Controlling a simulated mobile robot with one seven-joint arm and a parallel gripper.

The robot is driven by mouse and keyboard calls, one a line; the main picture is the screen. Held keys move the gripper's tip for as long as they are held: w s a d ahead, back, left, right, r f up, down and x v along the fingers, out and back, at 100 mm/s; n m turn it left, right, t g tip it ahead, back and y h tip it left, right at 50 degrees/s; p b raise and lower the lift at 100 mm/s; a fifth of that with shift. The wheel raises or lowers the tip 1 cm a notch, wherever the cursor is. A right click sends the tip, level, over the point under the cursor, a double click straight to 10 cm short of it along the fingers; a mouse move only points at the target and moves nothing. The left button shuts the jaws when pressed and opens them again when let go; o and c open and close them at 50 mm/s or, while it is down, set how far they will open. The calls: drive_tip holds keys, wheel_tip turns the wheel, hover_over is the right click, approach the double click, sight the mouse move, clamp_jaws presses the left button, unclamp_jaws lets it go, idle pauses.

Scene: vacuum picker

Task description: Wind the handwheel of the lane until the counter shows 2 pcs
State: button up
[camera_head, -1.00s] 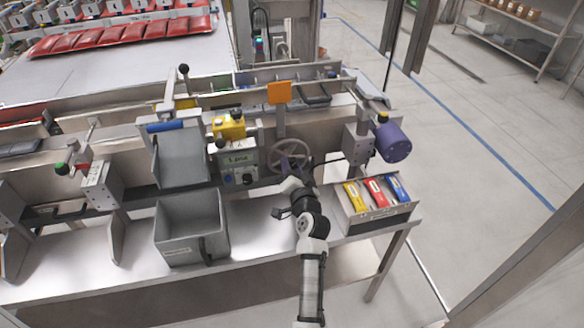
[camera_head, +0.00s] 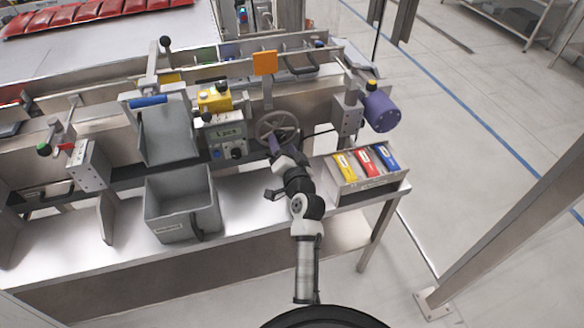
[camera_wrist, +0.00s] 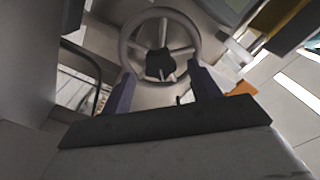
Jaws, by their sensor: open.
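The grey handwheel (camera_head: 277,128) is on the front of the lane, right of the counter box. In the wrist view the handwheel (camera_wrist: 160,46) shows its rim, spokes and dark hub, ahead of the gripper. My gripper (camera_head: 274,143) is open in front of the wheel's lower part. In the wrist view its two purple fingers (camera_wrist: 164,84) stand apart near the lower rim; I cannot tell whether they touch it. The counter (camera_head: 229,133) has a small lit display, too small to read surely. A dark knob (camera_head: 237,153) sits below the display.
A grey bin (camera_head: 181,208) stands on the bench, left of my arm. A tray (camera_head: 370,186) with yellow, red and blue packets is to the right. A purple motor-like cylinder (camera_head: 382,112) and an orange plate (camera_head: 265,63) stand near the wheel.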

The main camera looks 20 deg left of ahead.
drive_tip(key=b+v, duration=0.3)
drive_tip(key=v, duration=0.8)
